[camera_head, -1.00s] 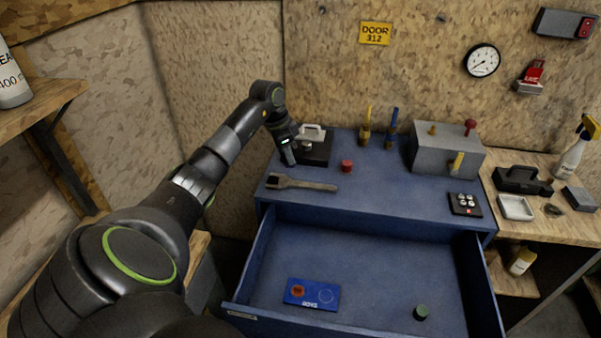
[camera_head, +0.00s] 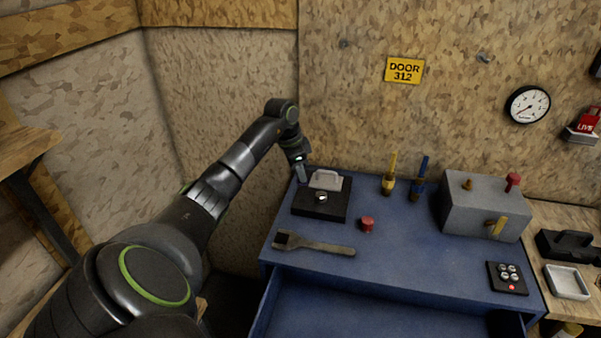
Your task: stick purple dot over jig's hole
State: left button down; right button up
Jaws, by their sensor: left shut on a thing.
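A black block (camera_head: 308,208) with a grey arched piece at its back and a small pale round feature (camera_head: 322,197) on top sits at the back left of the blue bench top. It looks like the jig; I cannot make out its hole clearly. My left gripper (camera_head: 302,177) is just left of the grey arched piece, at the block's back left corner. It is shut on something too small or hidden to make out. I see no purple dot. My right gripper is not in view.
A red knob-like piece (camera_head: 367,224) and a grey wrench-like tool (camera_head: 318,246) lie near the block. Yellow and blue upright tools (camera_head: 389,183) stand behind. A grey box (camera_head: 483,214) and a button pad (camera_head: 507,278) are on the right. The open drawer (camera_head: 380,312) is in front.

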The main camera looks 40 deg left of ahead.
aim_at(299, 184)
pick_arm(q)
jog(key=shift+s+d+r, duration=0.15)
jog(key=shift+s+r, duration=0.05)
jog(key=shift+r, duration=0.1)
jog(key=shift+s+d+r, duration=0.3)
jog(key=shift+w+a+f, duration=0.1)
jog(key=shift+w+f, duration=0.05)
jog(key=shift+a+f+p, duration=0.1)
jog(key=shift+f+p, duration=0.1)
jog(key=shift+p, duration=0.1)
jog(key=shift+f+b, duration=0.3)
jog(key=shift+f, duration=0.1)
jog(key=shift+f+b, duration=0.5)
jog(key=shift+f, duration=0.25)
notch_tip(299, 184, down, 2)
jog(key=shift+b, duration=0.5)
jog(key=shift+f, duration=0.55)
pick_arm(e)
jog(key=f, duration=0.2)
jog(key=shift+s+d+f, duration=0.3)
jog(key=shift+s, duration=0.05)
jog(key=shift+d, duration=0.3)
